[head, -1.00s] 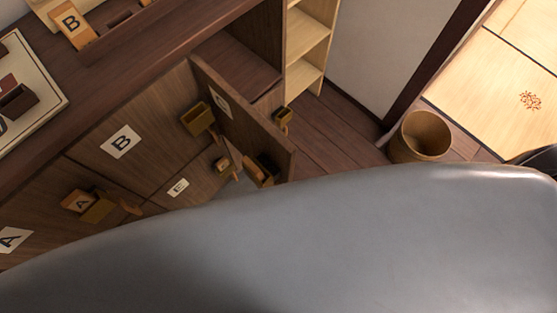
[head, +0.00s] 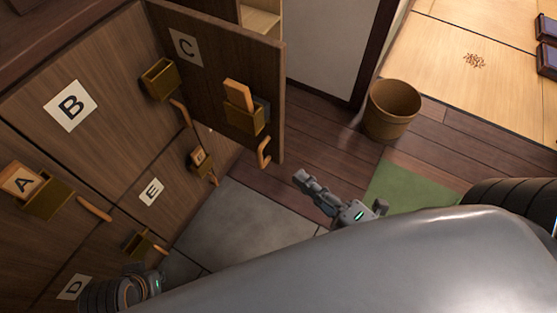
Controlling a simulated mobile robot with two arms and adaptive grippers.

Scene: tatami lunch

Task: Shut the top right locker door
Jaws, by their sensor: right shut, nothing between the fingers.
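The top right locker door, marked C (head: 205,85), is a dark wood panel standing open. It swings out from its left edge, and its outer face has a brass tag box with a wooden tag and an orange handle (head: 264,152) near its free edge. My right gripper (head: 303,180) is shut and empty, to the right of and below that handle in the picture, apart from the door over the floor. My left gripper (head: 148,282) shows only in part at the bottom left, near the lower locker doors, and its fingers are not clear.
Locker doors B (head: 115,140), A (head: 25,225), E (head: 160,205) and D look shut, with protruding tag boxes and handles. A round wooden bin (head: 388,108) stands on the floor at the right. A green mat (head: 412,188) and a grey floor slab (head: 235,225) lie clear of objects.

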